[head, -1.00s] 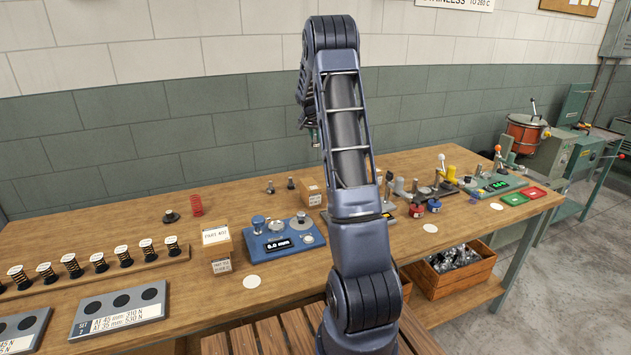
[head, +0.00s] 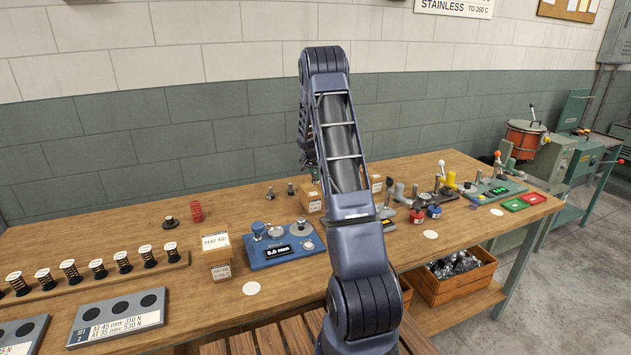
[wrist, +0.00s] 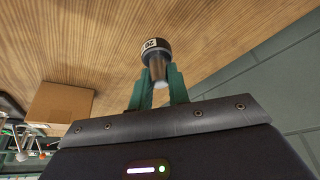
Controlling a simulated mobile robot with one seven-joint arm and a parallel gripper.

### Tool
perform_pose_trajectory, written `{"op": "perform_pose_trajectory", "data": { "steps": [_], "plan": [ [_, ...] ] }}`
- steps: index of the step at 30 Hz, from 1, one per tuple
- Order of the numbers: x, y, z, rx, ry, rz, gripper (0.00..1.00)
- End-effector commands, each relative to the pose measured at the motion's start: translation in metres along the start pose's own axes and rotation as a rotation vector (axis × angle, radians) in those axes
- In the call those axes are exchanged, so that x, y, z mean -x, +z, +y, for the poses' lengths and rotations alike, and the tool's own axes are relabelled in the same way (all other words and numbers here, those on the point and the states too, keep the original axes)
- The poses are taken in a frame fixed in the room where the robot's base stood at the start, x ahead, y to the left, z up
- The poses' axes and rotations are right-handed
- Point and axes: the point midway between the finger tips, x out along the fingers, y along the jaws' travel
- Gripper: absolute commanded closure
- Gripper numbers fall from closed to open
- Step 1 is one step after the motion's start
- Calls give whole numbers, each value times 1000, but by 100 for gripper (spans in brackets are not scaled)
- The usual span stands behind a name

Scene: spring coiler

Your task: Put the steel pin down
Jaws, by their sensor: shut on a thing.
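In the wrist view the steel pin (wrist: 158,68) sits between the green fingers of my gripper (wrist: 158,86), which are shut on it. The pin has a dark, wider end (wrist: 156,49) with a white label reading 20, pointing away from the gripper toward the wooden bench top. I cannot tell whether that end touches the wood. In the head view my arm hides the held pin and most of the gripper.
Two small dark-based pins (head: 270,193) (head: 291,189) stand on the bench (head: 120,232) left of my arm. A cardboard box (head: 311,200) is close by and also shows in the wrist view (wrist: 60,103). A blue gauge (head: 284,250) and a red spring (head: 196,211) stand nearer the left.

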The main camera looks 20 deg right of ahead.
Motion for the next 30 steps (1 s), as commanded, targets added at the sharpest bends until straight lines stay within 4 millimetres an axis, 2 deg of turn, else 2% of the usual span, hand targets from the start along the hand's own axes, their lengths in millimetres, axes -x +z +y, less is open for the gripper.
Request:
{"op": "perform_pose_trajectory", "data": {
  "steps": [6, 18, 19, 22, 30],
  "plan": [
    [-28, 12, 0, 1, 1, -1, 100],
    [-32, 14, 0, 1, 0, -1, 100],
    [-33, 14, 0, 1, 0, -1, 80],
    [-32, 14, 0, 1, 0, -1, 61],
    [-32, 14, 0, 1, 0, 0, 61]
  ]
}}
